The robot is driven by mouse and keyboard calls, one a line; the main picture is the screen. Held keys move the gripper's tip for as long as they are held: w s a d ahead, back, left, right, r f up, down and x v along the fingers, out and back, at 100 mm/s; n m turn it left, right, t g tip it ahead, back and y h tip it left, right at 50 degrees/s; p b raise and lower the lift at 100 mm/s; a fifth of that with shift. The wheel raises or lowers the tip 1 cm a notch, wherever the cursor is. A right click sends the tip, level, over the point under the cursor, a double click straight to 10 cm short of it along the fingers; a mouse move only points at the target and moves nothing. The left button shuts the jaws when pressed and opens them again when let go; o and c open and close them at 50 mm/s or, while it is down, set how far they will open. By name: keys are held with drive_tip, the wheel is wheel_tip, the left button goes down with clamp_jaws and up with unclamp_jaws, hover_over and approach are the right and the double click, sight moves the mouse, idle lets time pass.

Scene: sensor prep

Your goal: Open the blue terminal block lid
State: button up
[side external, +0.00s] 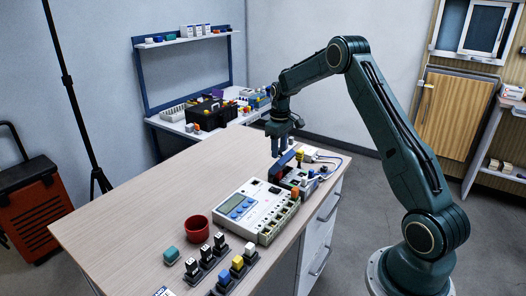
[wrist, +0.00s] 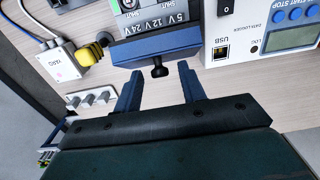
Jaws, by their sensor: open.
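The terminal block (side external: 293,178) sits at the far right part of the bench, with a blue lid (side external: 285,159) on its far left side. In the wrist view the blue lid (wrist: 156,46) has a black knob (wrist: 158,71) on its near edge, below a grey face (wrist: 146,16) marked 5V 12V 24V. How far the lid is raised is hard to tell. My gripper (wrist: 160,73) is open, its two blue fingers on either side of the knob with gaps showing. In the side view my gripper (side external: 281,153) points down at the lid.
A white data logger (side external: 245,208) with a screen and blue buttons stands close beside the block. A white box with a yellow connector (wrist: 93,51) and cables is on the other side. A red cup (side external: 197,228) and several small plugs stand nearer. The bench's left part is clear.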

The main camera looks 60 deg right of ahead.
clamp_jaws()
drive_tip(key=shift+w, duration=0.1)
drive_tip(key=shift+w+d+g, duration=0.25)
drive_tip(key=shift+w+g, duration=0.3)
drive_tip(key=shift+g, duration=0.55)
drive_tip(key=shift+w+a, duration=0.1)
drive_tip(key=shift+w, duration=0.1)
unclamp_jaws()
drive_tip(key=shift+a, duration=0.1)
